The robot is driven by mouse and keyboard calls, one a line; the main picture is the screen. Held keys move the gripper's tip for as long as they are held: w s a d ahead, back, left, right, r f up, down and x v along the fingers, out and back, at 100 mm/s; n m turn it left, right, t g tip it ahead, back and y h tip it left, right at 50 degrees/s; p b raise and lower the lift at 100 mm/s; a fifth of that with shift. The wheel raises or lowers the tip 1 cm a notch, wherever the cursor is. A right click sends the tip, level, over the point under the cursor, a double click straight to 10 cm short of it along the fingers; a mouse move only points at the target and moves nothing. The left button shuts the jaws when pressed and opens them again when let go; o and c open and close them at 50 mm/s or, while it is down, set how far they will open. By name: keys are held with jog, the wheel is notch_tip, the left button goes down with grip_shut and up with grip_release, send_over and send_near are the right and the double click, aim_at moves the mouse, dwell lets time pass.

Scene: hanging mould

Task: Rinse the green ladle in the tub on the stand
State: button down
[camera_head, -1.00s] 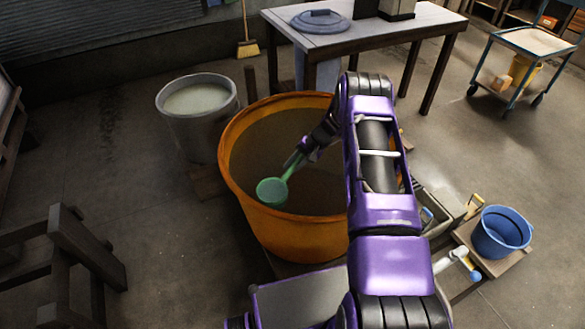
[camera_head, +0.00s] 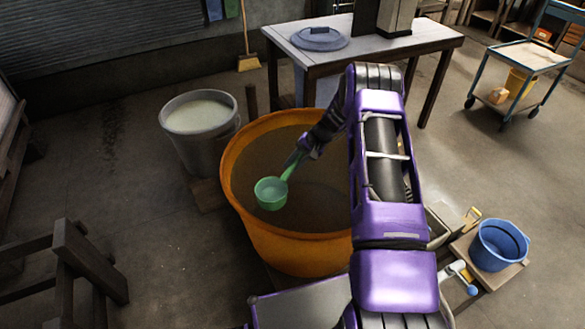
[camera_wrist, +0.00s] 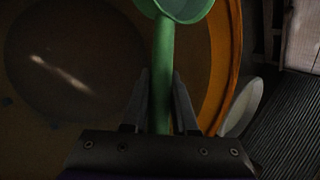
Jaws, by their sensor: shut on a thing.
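The green ladle (camera_head: 271,193) is over the large orange tub (camera_head: 300,250), its bowl up with a pale inside. I cannot tell whether the bowl holds liquid. My gripper (camera_head: 298,158) is shut on the ladle's handle; the wrist view shows the handle (camera_wrist: 161,75) between both fingers (camera_wrist: 160,90). The orange tub holds dark brown liquid, and the ladle's bowl appears above its surface. A blue tub (camera_head: 499,246) stands on a low wooden stand (camera_head: 462,245) at the right. My arm hides part of the orange tub's right side.
A grey bucket (camera_head: 205,145) of whitish liquid stands left of the orange tub. A table (camera_head: 400,45) with a round lid (camera_head: 320,38) is behind. A wooden frame (camera_head: 85,260) is at lower left, a cart (camera_head: 525,58) at upper right.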

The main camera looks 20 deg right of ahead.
jog(key=shift+r+p, duration=1.2)
jog(key=shift+r, duration=2.2)
